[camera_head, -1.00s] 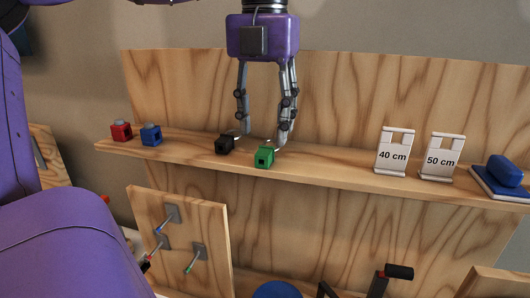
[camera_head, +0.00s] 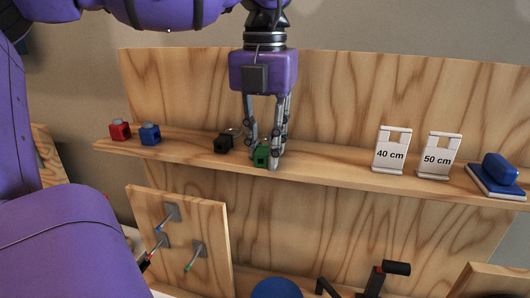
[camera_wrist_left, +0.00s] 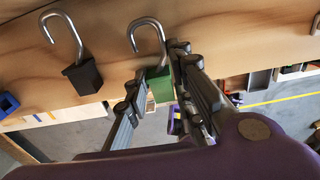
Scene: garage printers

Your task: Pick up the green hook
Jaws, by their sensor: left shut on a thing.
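The green hook (camera_head: 262,157) stands on the upper wooden shelf, a green block with a metal hook. My left gripper (camera_head: 267,160) reaches down from above and is shut on the green hook, its fingers on either side of the block and partly covering it. In the left wrist view the green block (camera_wrist_left: 160,87) sits between the two fingertips, and its curved metal hook rises free above them. My right gripper is not in view.
A black hook (camera_head: 224,143) stands just left of the green one. A blue (camera_head: 150,134) and a red block (camera_head: 120,130) are farther left. Signs for 40 cm (camera_head: 391,150) and 50 cm (camera_head: 439,155) and a blue item (camera_head: 500,170) stand to the right.

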